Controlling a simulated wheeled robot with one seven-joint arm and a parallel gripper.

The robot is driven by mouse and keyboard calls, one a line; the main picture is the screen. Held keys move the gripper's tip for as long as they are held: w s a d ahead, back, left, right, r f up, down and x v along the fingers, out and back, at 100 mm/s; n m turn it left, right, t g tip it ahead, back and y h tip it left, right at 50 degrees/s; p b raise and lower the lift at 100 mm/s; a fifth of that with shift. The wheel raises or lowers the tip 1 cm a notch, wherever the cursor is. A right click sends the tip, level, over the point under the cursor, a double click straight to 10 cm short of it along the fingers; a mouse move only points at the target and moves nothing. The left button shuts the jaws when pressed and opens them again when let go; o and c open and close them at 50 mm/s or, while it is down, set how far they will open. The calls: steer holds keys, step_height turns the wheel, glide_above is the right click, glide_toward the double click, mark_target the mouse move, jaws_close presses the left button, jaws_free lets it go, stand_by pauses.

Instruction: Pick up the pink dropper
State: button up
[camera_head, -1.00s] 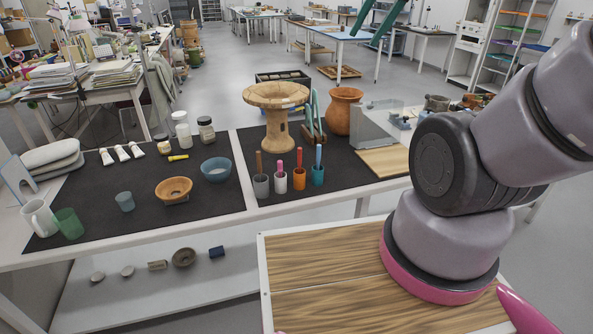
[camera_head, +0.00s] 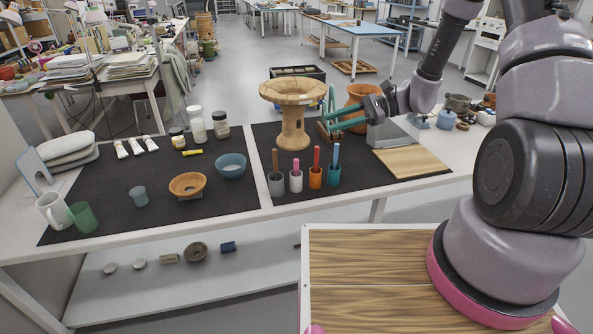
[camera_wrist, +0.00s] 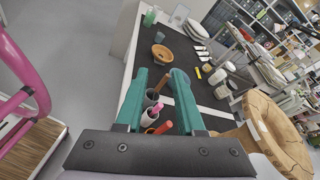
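The pink dropper (camera_head: 296,167) stands upright in a white cup (camera_head: 296,184), second from the left in a row of cups on the dark mat. A grey cup (camera_head: 276,185) with a brown tool is left of it; an orange cup (camera_head: 315,178) with a reddish tool is right of it. My gripper (camera_head: 328,108), with teal fingers, is behind and above the cups, close to the wooden stand. In the wrist view my gripper (camera_wrist: 162,82) is open and empty, with cups showing between and below the fingers.
A blue cup (camera_head: 334,175) with a blue-topped tool ends the row. A wooden pedestal (camera_head: 293,130) stands close behind the cups, with an orange vase (camera_head: 365,96) behind my gripper. Bowls (camera_head: 187,192) stand to the left. The mat in front of the cups is clear.

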mark_target(296, 170)
step_height(296, 170, down, 19)
steer(key=w+a+m+t+y, duration=0.1)
steer(key=w+m+t+y, duration=0.15)
steer(key=m+t, duration=0.55)
steer(key=shift+m+g, duration=0.3)
steer(key=shift+m, duration=0.5)
steer(key=shift+x, duration=5.6)
steer(key=shift+w, duration=0.15)
jaws_close()
